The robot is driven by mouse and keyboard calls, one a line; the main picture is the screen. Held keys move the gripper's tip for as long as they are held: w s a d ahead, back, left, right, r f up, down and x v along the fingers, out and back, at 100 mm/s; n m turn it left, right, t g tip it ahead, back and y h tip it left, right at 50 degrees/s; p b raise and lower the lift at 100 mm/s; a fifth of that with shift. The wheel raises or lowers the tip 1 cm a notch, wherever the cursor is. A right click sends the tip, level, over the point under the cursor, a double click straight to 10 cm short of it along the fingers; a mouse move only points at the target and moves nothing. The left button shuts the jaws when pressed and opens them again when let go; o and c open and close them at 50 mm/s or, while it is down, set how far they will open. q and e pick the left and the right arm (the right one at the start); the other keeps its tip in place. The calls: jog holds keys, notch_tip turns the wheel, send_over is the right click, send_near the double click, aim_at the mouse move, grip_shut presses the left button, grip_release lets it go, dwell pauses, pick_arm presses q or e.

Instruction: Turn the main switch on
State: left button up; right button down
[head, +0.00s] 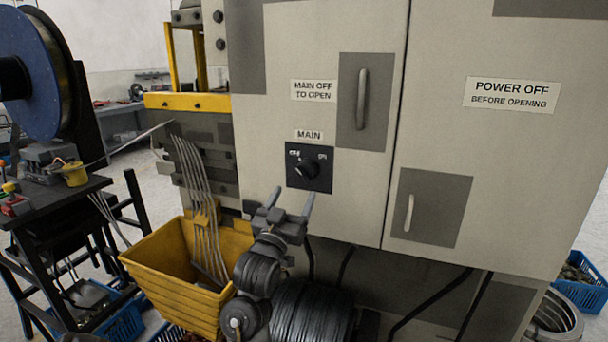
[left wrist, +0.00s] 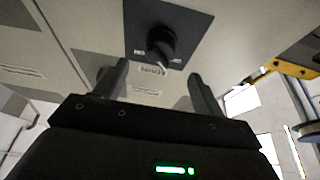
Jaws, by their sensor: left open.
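The main switch is a black rotary knob (head: 306,168) on a dark square plate (head: 320,183) under the "MAIN" label (head: 309,134) on the cabinet door. My left gripper (head: 291,196) is open and empty, just below the plate in the head view, with its fingers pointing up. In the left wrist view the knob (left wrist: 161,42) stands ahead of the fingertips, roughly between them, with a gap. The left gripper (left wrist: 160,78) is open there too. The small markings on the plate are too blurred to read surely. My right gripper does not show.
The grey cabinet (head: 480,170) has door handles (head: 361,98) to the right of the switch. A yellow bin (head: 175,285) with wire strands stands below left. A blue spool (head: 30,75) and dark stand are at far left.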

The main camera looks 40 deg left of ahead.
aim_at(302, 178)
pick_arm(q)
jog(key=p+x, duration=0.2)
jog(key=x, duration=0.6)
jog(key=shift+w, duration=0.15)
jog(key=shift+f, duration=0.1)
jog(key=c, duration=0.9)
jog(key=shift+c, duration=0.2)
